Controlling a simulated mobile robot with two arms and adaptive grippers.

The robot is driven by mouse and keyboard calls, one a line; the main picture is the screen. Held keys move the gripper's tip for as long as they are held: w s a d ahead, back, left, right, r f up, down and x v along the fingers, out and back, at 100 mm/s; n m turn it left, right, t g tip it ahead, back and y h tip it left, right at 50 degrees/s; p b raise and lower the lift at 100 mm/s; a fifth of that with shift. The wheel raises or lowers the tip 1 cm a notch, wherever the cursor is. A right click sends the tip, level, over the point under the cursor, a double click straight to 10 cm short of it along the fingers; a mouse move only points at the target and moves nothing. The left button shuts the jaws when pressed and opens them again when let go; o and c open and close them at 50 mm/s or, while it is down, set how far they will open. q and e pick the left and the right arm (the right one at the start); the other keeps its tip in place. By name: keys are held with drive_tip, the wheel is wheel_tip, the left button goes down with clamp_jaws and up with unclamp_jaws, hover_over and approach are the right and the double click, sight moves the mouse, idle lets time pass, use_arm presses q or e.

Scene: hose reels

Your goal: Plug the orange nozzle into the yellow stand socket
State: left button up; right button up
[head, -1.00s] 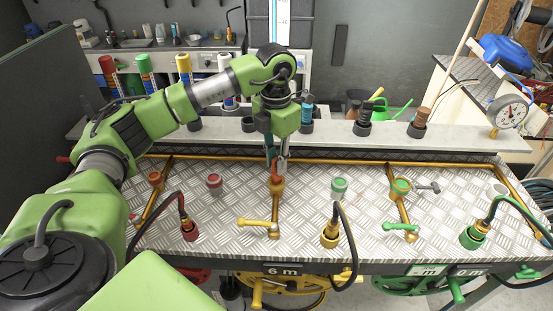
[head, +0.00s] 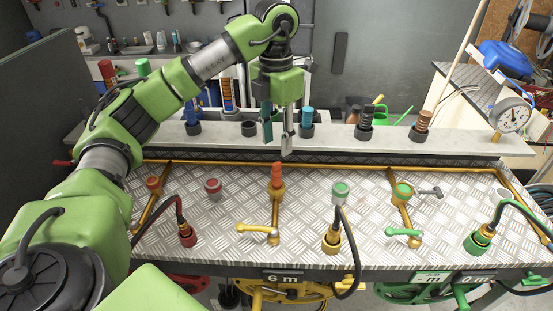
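The orange nozzle (head: 277,174) stands upright in the top of the yellow stand socket (head: 277,193), in the middle of the metal-plate bench. Its lower end is hidden inside the socket. My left gripper (head: 277,143) is above the nozzle, pointing down. Its two fingers are apart with nothing between them, and a small gap shows between the fingertips and the nozzle top. My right gripper is not in view.
Behind, a grey shelf (head: 463,143) carries several nozzles in dark holders; one holder (head: 249,128) is empty. A yellow valve handle (head: 255,228) and hose couplings stand in front.

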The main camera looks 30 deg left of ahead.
use_arm(q)
drive_tip(key=shift+a+r, duration=0.1)
drive_tip(key=shift+r, duration=1.85)
